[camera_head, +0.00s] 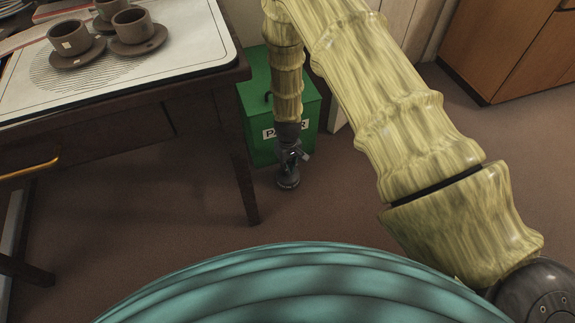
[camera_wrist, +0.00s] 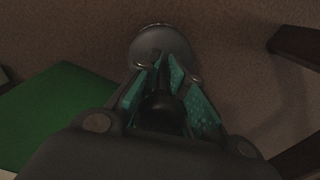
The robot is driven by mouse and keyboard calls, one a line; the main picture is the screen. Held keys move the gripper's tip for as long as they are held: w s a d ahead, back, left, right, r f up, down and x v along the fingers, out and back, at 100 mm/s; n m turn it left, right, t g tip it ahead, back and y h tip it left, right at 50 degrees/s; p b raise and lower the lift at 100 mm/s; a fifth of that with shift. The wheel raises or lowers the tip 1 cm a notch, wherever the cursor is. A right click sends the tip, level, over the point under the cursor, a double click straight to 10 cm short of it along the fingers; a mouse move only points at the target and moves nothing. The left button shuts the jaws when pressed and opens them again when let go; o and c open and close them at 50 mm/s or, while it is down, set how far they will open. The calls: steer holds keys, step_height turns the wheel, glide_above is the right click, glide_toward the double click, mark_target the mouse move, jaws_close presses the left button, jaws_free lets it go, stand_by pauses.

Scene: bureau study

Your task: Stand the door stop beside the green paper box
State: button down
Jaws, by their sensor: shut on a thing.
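The green paper box (camera_head: 253,108) stands on the floor beside the table, with a white label partly hidden by my arm. The dark grey door stop (camera_head: 288,180) is upright, close in front of the box in the head view. My gripper (camera_head: 290,158) points down and is shut on the door stop's upper part. In the wrist view, my gripper (camera_wrist: 163,78) has its green-padded fingers around the stem. The round base of the door stop (camera_wrist: 158,42) shows beyond them, and the green box (camera_wrist: 62,110) is at left. I cannot tell whether the base touches the floor.
A dark wooden table (camera_head: 110,125) with cups on saucers (camera_head: 138,40) stands at left, its near leg (camera_head: 245,188) close to the door stop. A wooden cabinet (camera_head: 515,50) is at the back right. The brown floor (camera_head: 335,205) in front is clear.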

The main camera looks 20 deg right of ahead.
stand_by(0.3)
steer(key=c, duration=1.5)
jaws_free()
step_height(320, 180, up, 12)
steer(key=p, duration=0.6)
steer(key=s+d+f+m, duration=0.1)
steer(key=s, duration=1.1)
steer(key=s+d+f+m, duration=0.1)
steer(key=s+f, duration=0.1)
steer(key=s, duration=1)
steer(key=s+d+f+m, duration=0.1)
steer(key=s+f, duration=0.1)
steer(key=s, duration=1)
steer(key=shift+s+d+f, duration=0.1)
steer(key=shift+s, duration=0.1)
